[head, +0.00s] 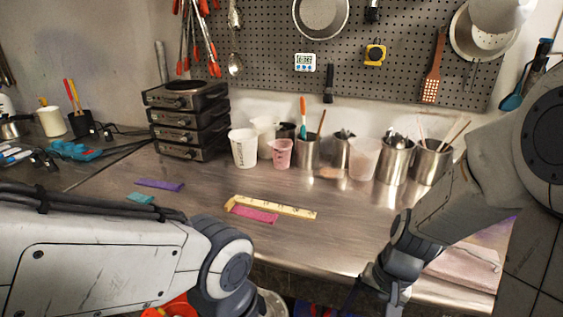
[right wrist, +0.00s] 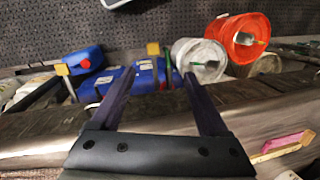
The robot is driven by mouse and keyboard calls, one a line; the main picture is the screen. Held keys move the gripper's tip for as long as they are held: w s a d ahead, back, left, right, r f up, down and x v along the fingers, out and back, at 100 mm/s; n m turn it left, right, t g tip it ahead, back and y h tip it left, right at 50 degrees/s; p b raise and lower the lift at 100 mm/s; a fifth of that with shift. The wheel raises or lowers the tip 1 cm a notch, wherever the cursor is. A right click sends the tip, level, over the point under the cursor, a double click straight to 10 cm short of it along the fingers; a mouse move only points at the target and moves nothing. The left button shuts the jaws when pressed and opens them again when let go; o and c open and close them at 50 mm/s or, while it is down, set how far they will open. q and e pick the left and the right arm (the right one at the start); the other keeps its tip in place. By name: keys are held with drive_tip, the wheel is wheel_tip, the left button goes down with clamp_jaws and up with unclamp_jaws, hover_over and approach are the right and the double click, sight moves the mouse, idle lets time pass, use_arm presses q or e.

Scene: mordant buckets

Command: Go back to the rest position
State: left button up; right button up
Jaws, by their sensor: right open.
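My right arm comes in from the right in the head view, its wrist (head: 395,285) hanging low at the counter's front edge. In the right wrist view my right gripper (right wrist: 162,74) has its two fingers spread, with nothing held between them. Blue containers (right wrist: 148,76) show beyond the fingertips; I see no contact with them. My left arm reaches across the lower left of the head view, and its gripper is hidden or out of frame.
An orange bucket (right wrist: 243,38) and a whitish bucket (right wrist: 200,60) lie beyond the right gripper. On the metal counter (head: 330,235) are a pink strip (head: 254,214), a folding ruler (head: 275,207), purple (head: 160,184) and teal strips (head: 140,198). Cups and stacked hotplates (head: 188,120) stand behind.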

wheel_tip(320, 180, up, 3)
drive_tip(key=w+n+t+h, duration=0.2)
drive_tip(key=w+n+t, duration=0.1)
drive_tip(key=n, duration=0.3)
drive_tip(key=s+a+r+n+g+p, duration=0.2)
drive_tip(key=s+a+r+n, duration=0.4)
drive_tip(key=s+a, duration=0.5)
wheel_tip(320, 180, up, 2)
drive_tip(key=s+g, duration=0.1)
drive_tip(key=s, duration=0.1)
drive_tip(key=shift+s+a+n+y+p, duration=0.3)
drive_tip(key=shift+s+n+y+p, duration=0.05)
drive_tip(key=shift+n+y, duration=0.05)
